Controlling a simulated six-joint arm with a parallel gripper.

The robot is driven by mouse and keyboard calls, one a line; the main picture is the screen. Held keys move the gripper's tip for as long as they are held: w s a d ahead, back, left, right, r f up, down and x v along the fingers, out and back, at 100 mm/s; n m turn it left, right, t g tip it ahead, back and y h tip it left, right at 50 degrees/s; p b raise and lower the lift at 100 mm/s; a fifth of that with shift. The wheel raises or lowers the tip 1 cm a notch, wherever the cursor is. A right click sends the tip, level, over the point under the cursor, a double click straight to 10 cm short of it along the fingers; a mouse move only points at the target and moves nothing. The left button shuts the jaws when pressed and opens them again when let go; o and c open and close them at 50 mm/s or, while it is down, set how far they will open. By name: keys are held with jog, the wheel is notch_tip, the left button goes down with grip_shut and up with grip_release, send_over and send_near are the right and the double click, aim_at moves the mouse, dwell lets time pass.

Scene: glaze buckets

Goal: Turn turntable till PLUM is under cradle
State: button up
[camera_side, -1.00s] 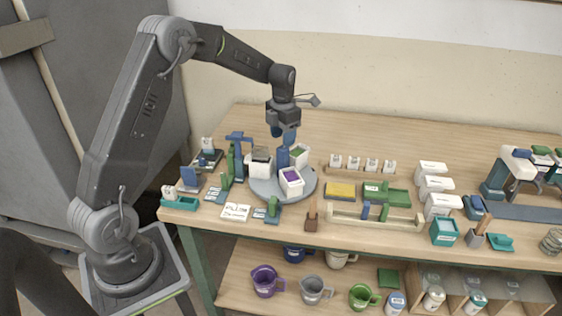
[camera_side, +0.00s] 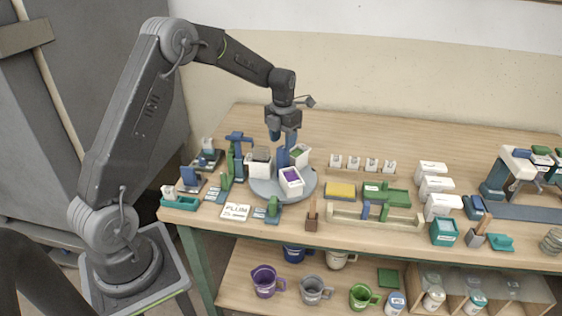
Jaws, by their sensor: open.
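The grey turntable (camera_side: 265,190) carries three white buckets around a blue centre post (camera_side: 282,158). The bucket with purple glaze (camera_side: 291,183) is at the front right. The green-glaze bucket (camera_side: 301,155) is at the back right, and the dark-glaze bucket (camera_side: 259,164) is at the left. A card reading PLUM (camera_side: 235,211) lies in front of the turntable, to the left. A blue stand with an arm (camera_side: 238,142), possibly the cradle, is at the left behind the dark bucket. My gripper (camera_side: 283,137) is open, above the post; whether its fingers touch it I cannot tell.
Small green and blue stands (camera_side: 272,209) crowd the turntable's left and front. A yellow sponge (camera_side: 340,191) and a green tray (camera_side: 386,195) lie to its right. White boxes (camera_side: 440,205) stand further right. The table behind the turntable is clear.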

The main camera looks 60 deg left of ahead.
aim_at(283, 148)
jog(key=shift+f, duration=1.7)
jog(key=shift+c, duration=0.3)
jog(key=c, duration=0.8)
jog(key=m, duration=0.5)
jog(key=shift+m, duration=1.5)
jog(key=m, duration=0.8)
